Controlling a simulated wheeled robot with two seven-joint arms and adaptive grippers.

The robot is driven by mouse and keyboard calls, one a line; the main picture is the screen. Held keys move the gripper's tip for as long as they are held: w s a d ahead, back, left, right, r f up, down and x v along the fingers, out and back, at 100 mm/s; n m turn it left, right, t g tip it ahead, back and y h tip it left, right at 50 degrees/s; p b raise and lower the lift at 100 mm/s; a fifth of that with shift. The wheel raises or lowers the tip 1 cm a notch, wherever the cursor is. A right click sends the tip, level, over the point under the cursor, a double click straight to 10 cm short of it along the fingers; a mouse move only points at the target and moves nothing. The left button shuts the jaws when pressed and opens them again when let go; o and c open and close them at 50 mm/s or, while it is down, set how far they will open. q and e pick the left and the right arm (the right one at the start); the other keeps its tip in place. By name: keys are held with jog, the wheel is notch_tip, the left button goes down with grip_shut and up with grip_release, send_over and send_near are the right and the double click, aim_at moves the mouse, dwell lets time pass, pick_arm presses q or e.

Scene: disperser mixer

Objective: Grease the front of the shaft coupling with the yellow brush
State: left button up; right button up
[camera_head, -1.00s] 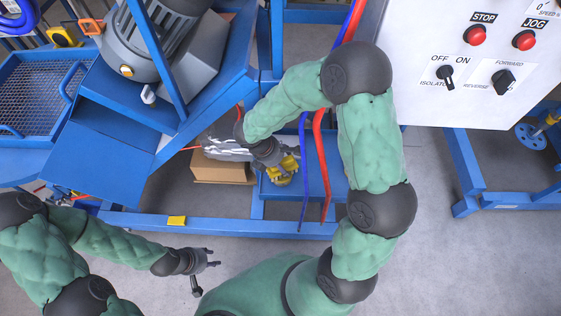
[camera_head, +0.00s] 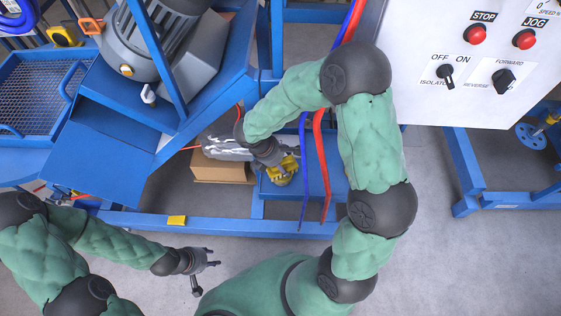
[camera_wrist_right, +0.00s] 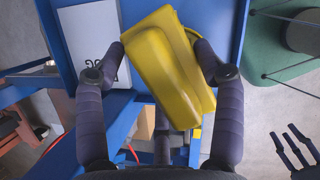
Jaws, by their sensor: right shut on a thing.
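My right gripper (camera_head: 287,168) reaches down below the motor frame and is shut on a yellow block-shaped thing (camera_head: 284,175), apparently the yellow brush. In the right wrist view the yellow brush (camera_wrist_right: 168,65) sits between both fingers of my right gripper (camera_wrist_right: 162,50); no bristles can be made out. A dark grey part with white streaks (camera_head: 224,148) lies just left of my right wrist, partly hidden by it. I cannot tell whether it is the shaft coupling. My left gripper (camera_head: 214,257) is empty and open over the floor, fingers apart.
A blue frame carries a grey motor (camera_head: 170,40) at upper left. A white control panel (camera_head: 440,105) stands at upper right. The floor at lower right is clear.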

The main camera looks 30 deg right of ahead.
dwell(0.3)
jog(key=shift+r+p, duration=3.1)
jog(key=shift+r, duration=0.4)
jog(key=shift+f, duration=0.1)
